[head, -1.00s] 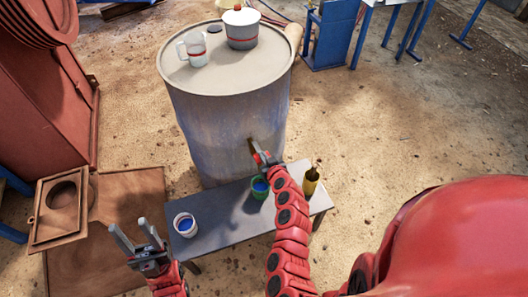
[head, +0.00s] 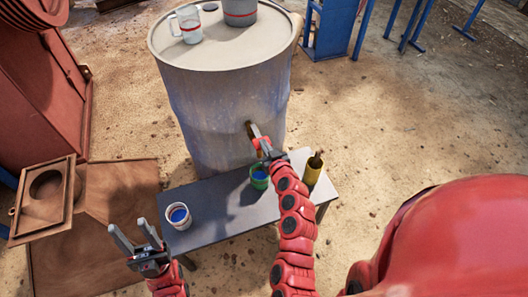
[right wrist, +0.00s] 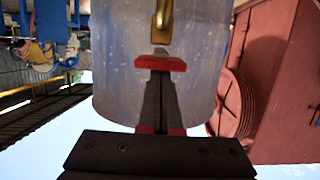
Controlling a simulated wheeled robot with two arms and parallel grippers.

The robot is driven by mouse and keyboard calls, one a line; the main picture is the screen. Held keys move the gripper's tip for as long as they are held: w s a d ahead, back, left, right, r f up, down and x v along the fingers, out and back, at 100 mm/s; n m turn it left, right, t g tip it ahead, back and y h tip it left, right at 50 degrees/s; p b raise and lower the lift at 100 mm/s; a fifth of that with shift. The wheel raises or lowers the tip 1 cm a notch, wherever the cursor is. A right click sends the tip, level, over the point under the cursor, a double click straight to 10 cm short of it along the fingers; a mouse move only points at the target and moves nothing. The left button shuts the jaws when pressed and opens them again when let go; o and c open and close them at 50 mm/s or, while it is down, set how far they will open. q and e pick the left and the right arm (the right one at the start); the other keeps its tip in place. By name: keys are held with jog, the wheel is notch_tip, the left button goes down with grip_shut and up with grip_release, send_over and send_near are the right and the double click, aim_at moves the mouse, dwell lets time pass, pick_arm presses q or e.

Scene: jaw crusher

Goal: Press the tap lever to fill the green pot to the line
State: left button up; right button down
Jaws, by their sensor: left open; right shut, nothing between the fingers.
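The green pot (head: 259,180) stands on the grey bench in front of the drum, with blue liquid visible inside; its line cannot be made out. The tap (head: 249,128) on the drum's front is small and partly hidden by my right gripper (head: 259,142); its brass part shows in the right wrist view (right wrist: 163,18). My right gripper is shut and empty, its fingertips (right wrist: 160,64) close to the tap; I cannot tell whether they touch the lever. My left gripper (head: 134,234) is open and empty, left of the white pot.
A mug (head: 189,27) and a lidless-looking grey pot (head: 240,12) stand on the drum (head: 220,90).

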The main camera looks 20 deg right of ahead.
jog(key=f+t+b, duration=0.1)
jog(key=b, duration=0.4)
jog(key=f+t+b, duration=0.1)
jog(key=b, duration=0.4)
jog(key=f+t+b, duration=0.1)
jog(key=f+b, duration=0.1)
jog(key=b, duration=0.3)
jog(key=shift+s+a, duration=0.15)
jog(key=shift+s, duration=0.2)
dwell(0.5)
notch_tip(320, 180, up, 5)
jog(key=p, duration=0.4)
jog(key=s+b, duration=0.1)
jog(key=s, duration=1)
jog(key=shift+d+f, duration=0.2)
jog(key=shift+f, duration=0.1)
jog(key=shift+w, duration=0.1)
